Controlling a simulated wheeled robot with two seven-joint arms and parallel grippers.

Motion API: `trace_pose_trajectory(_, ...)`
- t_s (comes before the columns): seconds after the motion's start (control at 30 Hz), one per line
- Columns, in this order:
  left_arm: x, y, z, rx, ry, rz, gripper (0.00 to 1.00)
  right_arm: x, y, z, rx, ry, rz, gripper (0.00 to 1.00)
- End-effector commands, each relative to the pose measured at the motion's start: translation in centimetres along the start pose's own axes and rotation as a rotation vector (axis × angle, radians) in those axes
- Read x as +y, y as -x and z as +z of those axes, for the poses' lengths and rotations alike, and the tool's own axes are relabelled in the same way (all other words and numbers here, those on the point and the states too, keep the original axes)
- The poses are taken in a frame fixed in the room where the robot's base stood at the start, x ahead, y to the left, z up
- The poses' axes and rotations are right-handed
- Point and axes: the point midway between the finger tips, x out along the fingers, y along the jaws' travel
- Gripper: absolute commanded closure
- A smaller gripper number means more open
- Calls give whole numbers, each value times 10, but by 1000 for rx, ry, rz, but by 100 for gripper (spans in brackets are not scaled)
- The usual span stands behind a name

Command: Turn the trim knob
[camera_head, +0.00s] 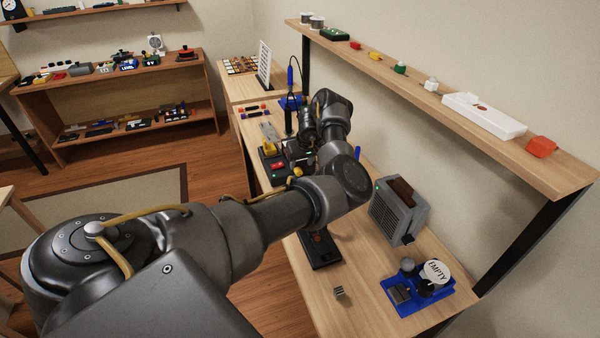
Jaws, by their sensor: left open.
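My left arm comes in from the left and reaches over the wooden bench. My left gripper (291,158) is small and partly hidden by my own wrist links; it is open. It is close to a dark panel with a red part (277,166) and a yellow part (270,149). A small yellow piece (298,171) shows beside the gripper. I cannot tell which part is the trim knob, or whether the fingers touch anything. My right gripper is not in view.
A grey box with a brown slab (397,211) stands right of my wrist. A blue tray (440,304) holds a round "EMPTY" sign (436,271). A small grey block (339,292) lies on the bench (365,318). A wall shelf (462,130) overhangs the right side.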

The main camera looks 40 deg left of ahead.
Motion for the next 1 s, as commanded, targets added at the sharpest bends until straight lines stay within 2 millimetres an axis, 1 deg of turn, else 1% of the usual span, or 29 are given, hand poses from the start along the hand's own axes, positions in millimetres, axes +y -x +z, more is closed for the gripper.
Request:
trace_pose_trajectory(0.03,-1,-13,1,-1,-3,-4,54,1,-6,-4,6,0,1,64)
trace_pose_trajectory(0.1,-1,-25,1,-1,-2,-3,54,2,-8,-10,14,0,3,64)
trace_pose_trajectory(0.2,-1,-37,0,-3,-2,-2,54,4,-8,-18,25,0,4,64)
trace_pose_trajectory(0.3,0,-47,0,-1,-2,-1,54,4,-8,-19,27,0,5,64)
trace_pose_trajectory(0.43,0,-54,0,-1,-1,0,54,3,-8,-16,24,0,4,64)
trace_pose_trajectory(0.7,0,-56,0,0,0,1,54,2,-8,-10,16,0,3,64)
trace_pose_trajectory(0.73,0,-56,0,0,0,1,55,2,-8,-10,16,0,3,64)
trace_pose_trajectory(0.77,0,-56,0,0,0,1,59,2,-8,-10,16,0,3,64)
trace_pose_trajectory(1.0,0,-56,0,0,0,1,90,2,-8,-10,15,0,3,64)
